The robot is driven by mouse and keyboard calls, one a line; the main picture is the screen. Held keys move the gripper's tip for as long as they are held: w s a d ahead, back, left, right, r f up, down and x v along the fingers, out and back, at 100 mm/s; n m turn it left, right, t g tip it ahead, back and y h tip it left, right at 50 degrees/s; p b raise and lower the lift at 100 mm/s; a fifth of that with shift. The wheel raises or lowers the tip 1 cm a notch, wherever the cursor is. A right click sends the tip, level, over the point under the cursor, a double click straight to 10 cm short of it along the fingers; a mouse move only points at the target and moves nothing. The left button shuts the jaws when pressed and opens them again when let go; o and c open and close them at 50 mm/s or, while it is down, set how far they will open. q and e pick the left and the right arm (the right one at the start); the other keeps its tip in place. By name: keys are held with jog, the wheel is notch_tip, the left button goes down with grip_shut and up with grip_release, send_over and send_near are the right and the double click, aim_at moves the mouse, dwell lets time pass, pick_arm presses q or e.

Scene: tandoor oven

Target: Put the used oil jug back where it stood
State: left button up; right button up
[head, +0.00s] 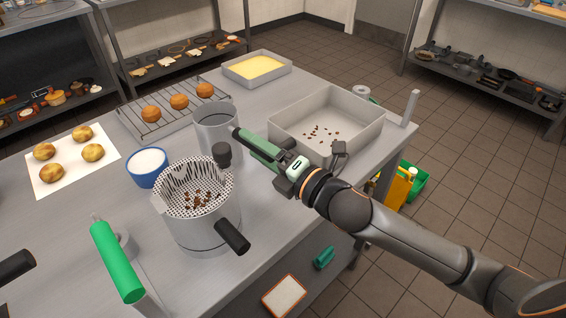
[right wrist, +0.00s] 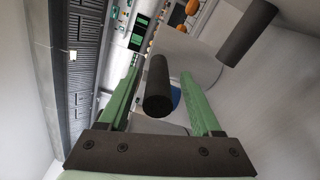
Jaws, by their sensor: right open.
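A grey metal jug (head: 217,136), which I take for the used oil jug, stands upright on the steel table behind the perforated strainer pot. My right gripper (head: 251,148) is at its right side with green fingers apart. In the right wrist view a black handle (right wrist: 158,88) lies between the open fingers, with a gap on each side. A grey cylindrical wall (right wrist: 185,58) shows beyond it. My left gripper is not in view.
The strainer pot (head: 197,215) holds dark bits and stands close in front, its black handle towards me. A blue bowl (head: 147,168) is left of the jug. A deep grey tray (head: 355,142) with dark crumbs lies to the right. A wire rack (head: 150,128) stands behind.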

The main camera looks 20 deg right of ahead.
pick_arm(q)
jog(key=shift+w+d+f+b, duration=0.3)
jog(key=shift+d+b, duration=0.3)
jog(key=shift+b, duration=0.15)
pick_arm(e)
jog(key=v, duration=0.9)
jog(key=shift+s, duration=0.2)
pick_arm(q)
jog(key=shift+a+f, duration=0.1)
pick_arm(e)
jog(key=shift+d+r, duration=0.1)
